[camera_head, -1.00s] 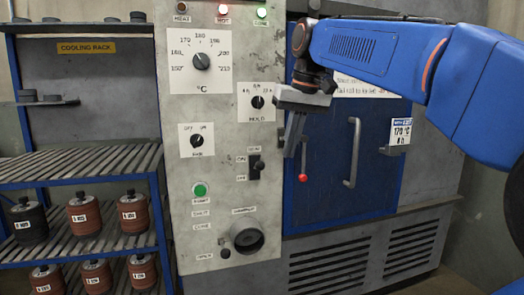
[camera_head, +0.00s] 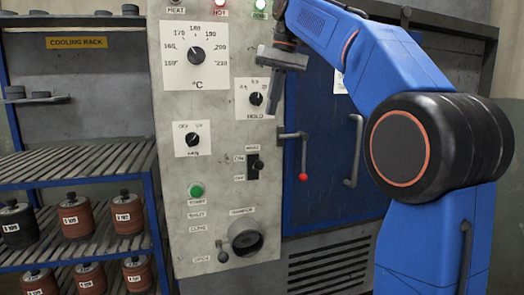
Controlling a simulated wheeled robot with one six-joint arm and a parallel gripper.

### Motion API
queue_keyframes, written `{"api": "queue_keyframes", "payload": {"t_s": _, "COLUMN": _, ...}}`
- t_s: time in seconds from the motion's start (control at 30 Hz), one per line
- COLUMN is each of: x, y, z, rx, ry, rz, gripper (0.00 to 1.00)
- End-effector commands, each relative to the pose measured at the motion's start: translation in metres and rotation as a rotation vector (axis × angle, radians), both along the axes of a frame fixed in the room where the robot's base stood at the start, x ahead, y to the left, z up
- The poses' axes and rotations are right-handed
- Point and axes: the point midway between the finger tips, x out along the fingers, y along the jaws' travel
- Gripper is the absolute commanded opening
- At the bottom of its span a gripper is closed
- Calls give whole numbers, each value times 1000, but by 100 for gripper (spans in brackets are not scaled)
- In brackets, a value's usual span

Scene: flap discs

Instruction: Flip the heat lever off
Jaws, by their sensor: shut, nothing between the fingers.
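The heat lever (camera_head: 257,167) is a small black toggle on a dark plate, low on the pale control panel (camera_head: 215,120). A label sits above it, with ON and OFF labels to its left; its exact tilt is too small to tell. My gripper (camera_head: 275,108) is shut and empty, fingers pointing down. In the picture it is above and slightly right of the lever, beside the HOLD dial (camera_head: 256,98), and apart from the lever.
A red-tipped door handle (camera_head: 303,175) juts out right of the lever, on the blue oven door (camera_head: 325,195). A green button (camera_head: 196,190) and a round damper knob (camera_head: 246,238) lie below. The cooling rack (camera_head: 75,165) with several discs stands left.

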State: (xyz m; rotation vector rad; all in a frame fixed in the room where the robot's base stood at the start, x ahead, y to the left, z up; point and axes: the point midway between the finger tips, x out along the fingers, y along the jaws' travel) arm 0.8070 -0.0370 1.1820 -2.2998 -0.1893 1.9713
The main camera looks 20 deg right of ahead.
Motion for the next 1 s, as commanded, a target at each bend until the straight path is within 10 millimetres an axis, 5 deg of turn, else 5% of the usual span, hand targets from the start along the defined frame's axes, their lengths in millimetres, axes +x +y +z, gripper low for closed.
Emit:
{"api": "queue_keyframes", "payload": {"t_s": 0.33, "x": 2, "y": 3, "z": -15, "rx": 0, "ry": 2, "rz": 0, "gripper": 0}}
{"api": "queue_keyframes", "payload": {"t_s": 1.0, "x": 18, "y": 20, "z": -122, "rx": -1, "ry": 2, "rz": 0, "gripper": 0}}
